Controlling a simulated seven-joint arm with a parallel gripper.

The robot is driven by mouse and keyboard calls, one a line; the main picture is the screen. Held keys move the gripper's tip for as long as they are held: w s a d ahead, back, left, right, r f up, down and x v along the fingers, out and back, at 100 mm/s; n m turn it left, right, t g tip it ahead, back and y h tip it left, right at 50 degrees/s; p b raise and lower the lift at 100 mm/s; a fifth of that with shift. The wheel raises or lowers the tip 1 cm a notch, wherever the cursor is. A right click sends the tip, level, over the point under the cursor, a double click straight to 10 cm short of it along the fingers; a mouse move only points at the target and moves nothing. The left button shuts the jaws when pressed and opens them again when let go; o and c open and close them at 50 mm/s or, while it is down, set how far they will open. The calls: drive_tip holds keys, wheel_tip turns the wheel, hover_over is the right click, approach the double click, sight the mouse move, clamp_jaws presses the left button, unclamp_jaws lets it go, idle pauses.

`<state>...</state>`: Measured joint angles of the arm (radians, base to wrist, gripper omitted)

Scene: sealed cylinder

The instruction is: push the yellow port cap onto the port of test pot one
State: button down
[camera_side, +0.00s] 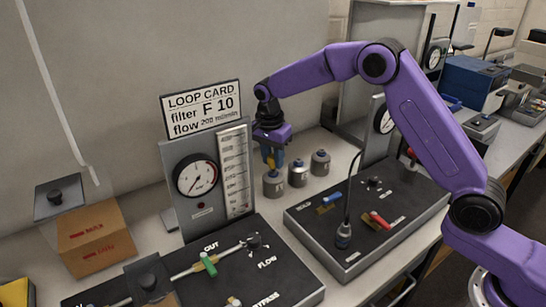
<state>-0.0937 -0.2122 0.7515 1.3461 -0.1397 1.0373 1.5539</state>
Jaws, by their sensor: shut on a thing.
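My purple gripper (272,161) points down behind the right edge of the gauge panel, shut on the small yellow port cap (270,158). The cap is small and partly hidden by the fingers. Directly below it stands a grey metal pot (272,188), the leftmost of three. Two similar pots, a middle one (298,176) and a right one (320,166), stand to its right. I cannot read which is test pot one. I cannot tell whether the cap touches the pot below it.
A gauge panel (176,160) with a loop card (201,108) stands left of the gripper. A black valve board (340,262) with a cable lies right of the pots. Another valve board (290,285) is in front. A cardboard box (95,238) sits at left.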

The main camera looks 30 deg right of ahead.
drive_tip(key=shift+f, duration=0.6)
drive_tip(key=c, duration=0.8)
unclamp_jaws()
drive_tip(key=shift+o, duration=0.2)
wheel_tip(320, 180, up, 17)
drive_tip(key=a, duration=0.2)
drive_tip(key=shift+s+r, duration=0.15)
drive_tip(key=shift+s, duration=0.25)
